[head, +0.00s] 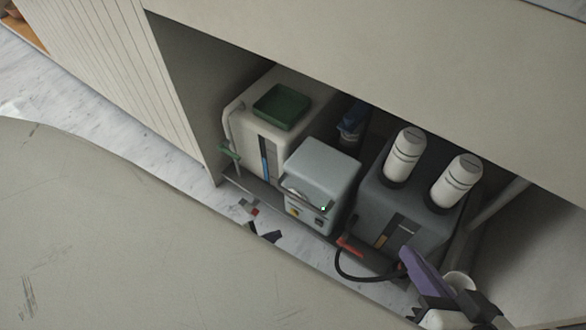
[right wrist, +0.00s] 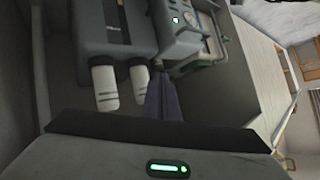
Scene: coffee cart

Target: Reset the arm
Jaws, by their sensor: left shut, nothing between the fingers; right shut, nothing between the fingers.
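My right gripper (head: 410,262) shows at the lower right of the head view, with purple fingers in front of the dark grey unit. In the right wrist view its fingers (right wrist: 161,97) are together, with nothing between them. Neither gripper visibly grips any equipment.
An open cart bay holds a cream container with a green top (head: 282,106), a light grey box (head: 320,178) and a dark grey unit (head: 380,205) with two white cylinders (head: 404,152). A black hose (head: 345,272) loops near my right gripper. Marbled floor (head: 75,85) is clear at left.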

